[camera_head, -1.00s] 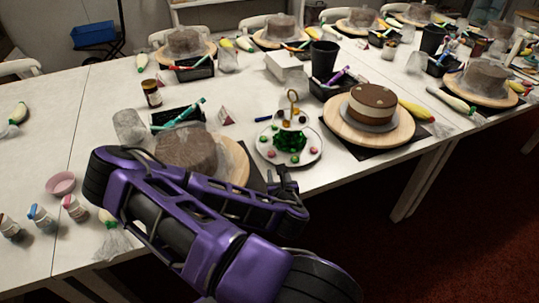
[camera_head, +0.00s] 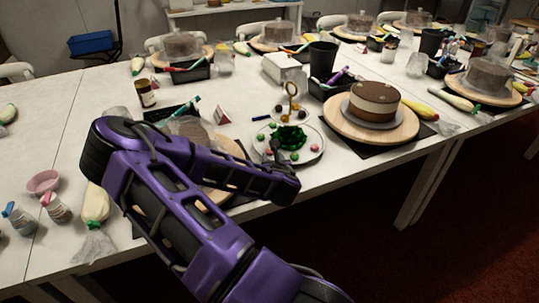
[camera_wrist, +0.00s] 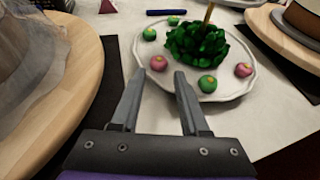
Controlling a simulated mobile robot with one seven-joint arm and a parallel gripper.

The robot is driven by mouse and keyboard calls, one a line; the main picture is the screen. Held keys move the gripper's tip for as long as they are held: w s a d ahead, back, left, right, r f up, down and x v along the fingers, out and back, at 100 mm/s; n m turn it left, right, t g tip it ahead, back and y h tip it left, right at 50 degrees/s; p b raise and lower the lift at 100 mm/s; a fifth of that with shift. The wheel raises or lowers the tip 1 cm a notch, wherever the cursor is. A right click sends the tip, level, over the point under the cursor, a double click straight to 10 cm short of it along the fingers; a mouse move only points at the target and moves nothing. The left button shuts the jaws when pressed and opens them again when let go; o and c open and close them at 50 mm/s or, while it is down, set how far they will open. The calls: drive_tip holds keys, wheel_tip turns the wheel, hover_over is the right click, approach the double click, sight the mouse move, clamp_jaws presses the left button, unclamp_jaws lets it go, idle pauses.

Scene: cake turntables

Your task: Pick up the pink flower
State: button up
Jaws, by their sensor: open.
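In the wrist view, a white plate (camera_wrist: 222,93) holds a dark green leafy cluster (camera_wrist: 196,42) with small round pink and green flowers around it. One pink flower (camera_wrist: 159,62) shows just beyond and between the fingertips. A second pink flower (camera_wrist: 243,69) lies farther right on the plate. My gripper (camera_wrist: 157,75) is open and empty, with its fingertips over the plate's near left rim. I cannot tell its exact height. In the head view, the plate (camera_head: 313,160) is partly behind my purple arm, and a pink flower (camera_head: 316,148) shows at its right.
A round wooden turntable (camera_wrist: 85,75) with a wrapped cake stands close left of my gripper. Another turntable (camera_head: 402,132) bears a brown and cream cake (camera_head: 374,98) to the right. A gold-handled post rises from the plate. Bare white table (camera_wrist: 270,125) shows in front right.

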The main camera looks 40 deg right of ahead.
sight(270, 152)
drive_tip(key=x, duration=0.6)
drive_tip(key=shift+w+b, duration=0.25)
drive_tip(key=shift+b, duration=0.1)
clamp_jaws()
